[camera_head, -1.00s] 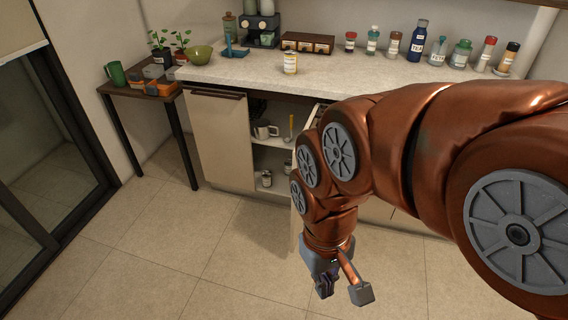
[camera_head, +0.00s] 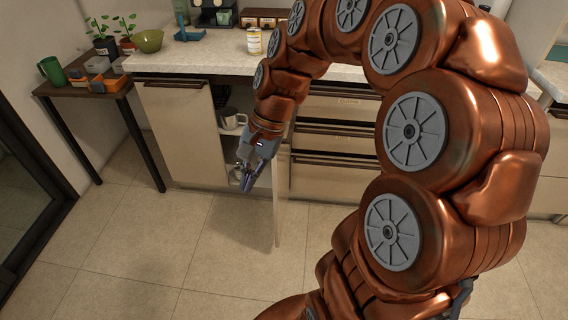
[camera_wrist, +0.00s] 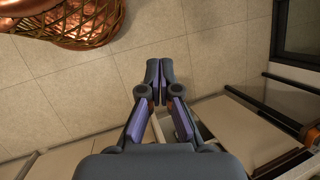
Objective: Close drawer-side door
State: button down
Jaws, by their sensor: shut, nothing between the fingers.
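The drawer-side door (camera_head: 282,200) stands open. It shows nearly edge-on as a narrow pale panel sticking out from the cabinet beside the drawers. My gripper (camera_head: 246,182) is shut and empty. It points down, left of this door in the picture, in front of the open compartment (camera_head: 226,150). I cannot tell whether it touches the door. In the wrist view my gripper (camera_wrist: 154,75) shows its fingers together above the floor. My arm hides the door's upper part and hinge area.
The left cabinet door (camera_head: 182,130) is shut. Drawers (camera_head: 335,142) lie right of the open door. A mug (camera_head: 232,118) sits on a shelf in the compartment. A can (camera_head: 254,41) stands on the counter (camera_head: 200,62). A side table (camera_head: 85,90) is at left. The floor (camera_head: 150,235) in front is clear.

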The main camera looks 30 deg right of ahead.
jog(key=w+d+f+m+t+y+b, duration=0.1)
jog(key=w+d+f+m+t+b, duration=0.15)
jog(key=w+d+m, duration=0.35)
jog(key=w+d+f+m+t+y+b, duration=0.1)
jog(key=w+d+f+m, duration=0.25)
jog(key=d, duration=0.45)
jog(key=w+d+f+m+t+b, duration=0.1)
jog(key=d+f+m, duration=0.3)
jog(key=d, duration=0.4)
jog(key=w+d+f+m+t+b, duration=0.1)
jog(key=d+f+m+t, duration=0.15)
jog(key=d+f, duration=0.4)
send_near(277, 163)
jog(key=x, duration=0.5)
jog(key=shift+w+a+m+g, duration=0.15)
jog(key=shift+a+m+g, duration=0.15)
jog(key=shift+a, duration=0.15)
